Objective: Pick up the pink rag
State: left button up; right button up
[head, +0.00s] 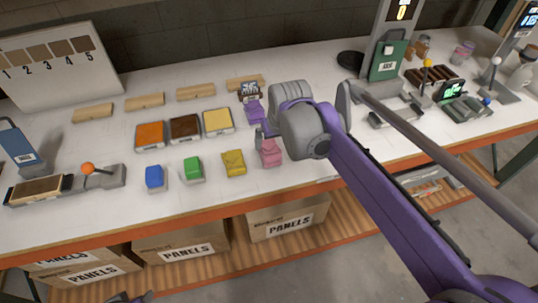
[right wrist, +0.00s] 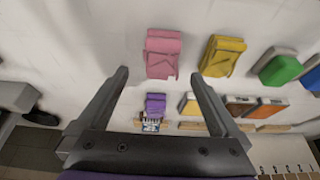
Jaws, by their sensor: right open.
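The pink rag (head: 271,154) lies folded on the white table, at the right end of a row of coloured rags. My right gripper (head: 262,133) is over the table right by it, partly covering the view around it. In the right wrist view the pink rag (right wrist: 163,55) appears just beyond the open fingertips (right wrist: 160,74), roughly centred between them; nothing is held. A small dark part at the bottom edge of the head view may be my left gripper (head: 130,298); its jaws cannot be made out.
Orange, brown and cream blocks stand behind the row. The table's front edge (head: 200,213) is close to the rags.

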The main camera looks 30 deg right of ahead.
aim_at(270, 148)
jog(key=shift+x, duration=1.25)
jog(key=x, duration=0.4)
jog(key=shift+w+a+f, duration=0.1)
jog(key=shift+w+f, duration=0.15)
jog(key=shift+w, duration=0.3)
jog(key=shift+w+f, duration=0.15)
jog(key=shift+f, duration=0.3)
jog(key=c, duration=1.3)
jog(key=shift+c, duration=0.2)
jog(key=shift+r, duration=0.15)
